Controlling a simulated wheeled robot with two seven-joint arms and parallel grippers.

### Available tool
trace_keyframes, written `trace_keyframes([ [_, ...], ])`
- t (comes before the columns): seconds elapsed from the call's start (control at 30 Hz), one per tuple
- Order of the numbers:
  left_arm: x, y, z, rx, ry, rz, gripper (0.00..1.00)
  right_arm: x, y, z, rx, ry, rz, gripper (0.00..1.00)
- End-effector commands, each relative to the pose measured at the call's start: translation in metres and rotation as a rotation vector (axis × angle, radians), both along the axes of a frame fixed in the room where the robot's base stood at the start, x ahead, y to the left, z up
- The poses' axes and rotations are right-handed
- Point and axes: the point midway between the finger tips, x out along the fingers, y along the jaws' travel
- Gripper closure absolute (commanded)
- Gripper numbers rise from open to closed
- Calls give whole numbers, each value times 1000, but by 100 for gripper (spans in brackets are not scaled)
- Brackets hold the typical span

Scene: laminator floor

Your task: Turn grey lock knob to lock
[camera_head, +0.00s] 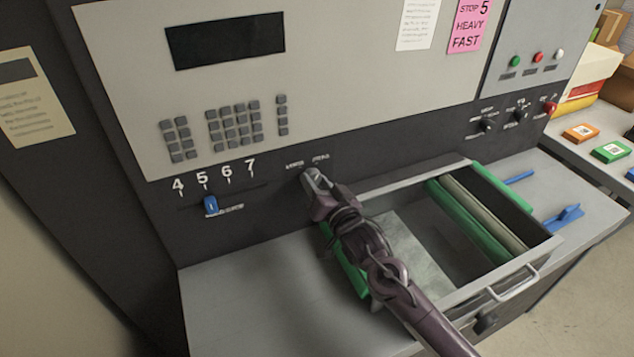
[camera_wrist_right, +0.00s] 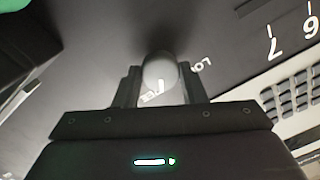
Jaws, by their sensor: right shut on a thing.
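The grey lock knob (camera_wrist_right: 160,72) sits between the two fingers of my right gripper (camera_wrist_right: 158,85) in the right wrist view. In the head view my right gripper (camera_head: 314,180) reaches the panel just below the two small labels and hides most of the knob. The right fingers are shut on the knob. My left gripper is in neither view.
A blue slider (camera_head: 210,205) is on the scale left of the knob. An open drawer frame (camera_head: 520,262) with green rollers (camera_head: 468,222) lies below and right. Black selector knobs (camera_head: 487,125) and a red knob (camera_head: 550,108) are farther right. A keypad (camera_head: 235,123) is above.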

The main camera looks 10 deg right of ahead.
Motion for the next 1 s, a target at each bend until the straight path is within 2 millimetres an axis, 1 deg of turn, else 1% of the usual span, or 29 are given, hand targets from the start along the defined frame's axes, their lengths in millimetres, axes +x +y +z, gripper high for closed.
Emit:
trace_keyframes([
  [0.4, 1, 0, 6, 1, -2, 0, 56, 0, 0, 1, -389, -76, 1, 85],
  [1.0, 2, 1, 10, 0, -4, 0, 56, 0, 1, 1, -942, -184, 0, 85],
])
